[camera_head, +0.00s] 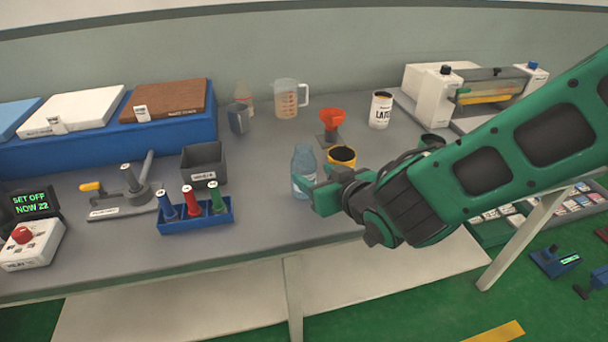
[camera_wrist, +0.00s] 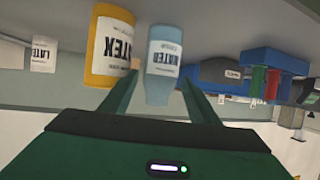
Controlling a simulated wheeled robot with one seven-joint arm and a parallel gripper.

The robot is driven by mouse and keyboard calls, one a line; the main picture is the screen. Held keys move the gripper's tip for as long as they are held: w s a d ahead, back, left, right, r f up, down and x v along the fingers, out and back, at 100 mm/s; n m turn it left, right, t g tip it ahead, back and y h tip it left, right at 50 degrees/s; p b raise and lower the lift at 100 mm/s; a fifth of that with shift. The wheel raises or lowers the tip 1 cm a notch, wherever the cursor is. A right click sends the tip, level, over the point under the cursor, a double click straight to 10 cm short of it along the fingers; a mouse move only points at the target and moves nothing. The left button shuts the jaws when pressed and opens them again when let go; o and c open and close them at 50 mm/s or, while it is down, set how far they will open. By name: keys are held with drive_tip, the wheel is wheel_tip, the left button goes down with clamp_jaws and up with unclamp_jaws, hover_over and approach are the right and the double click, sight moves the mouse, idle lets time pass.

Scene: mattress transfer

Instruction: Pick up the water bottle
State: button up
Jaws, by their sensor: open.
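The water bottle (camera_head: 303,168) is a pale blue, see-through bottle standing on the grey table, right of the blue tray. In the wrist view the bottle (camera_wrist: 162,68) appears upside down with a white label, between the lines of my two fingers. My gripper (camera_head: 310,194) is at the bottle, with green fingers partly in front of its lower part. In the wrist view my gripper (camera_wrist: 160,88) is open, one finger on each side of the bottle. I cannot tell whether either finger touches it.
A yellow can (camera_head: 342,156) stands close beside the bottle. A red funnel (camera_head: 332,118), a white can (camera_head: 381,109) and a measuring jug (camera_head: 287,98) stand behind. The table's front strip is clear.

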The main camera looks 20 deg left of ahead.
drive_tip(key=shift+f+x, duration=0.2)
drive_tip(key=shift+x, duration=3.2)
drive_tip(key=shift+c, duration=0.5)
drive_tip(key=c, duration=0.7)
drive_tip(key=shift+r, duration=0.2)
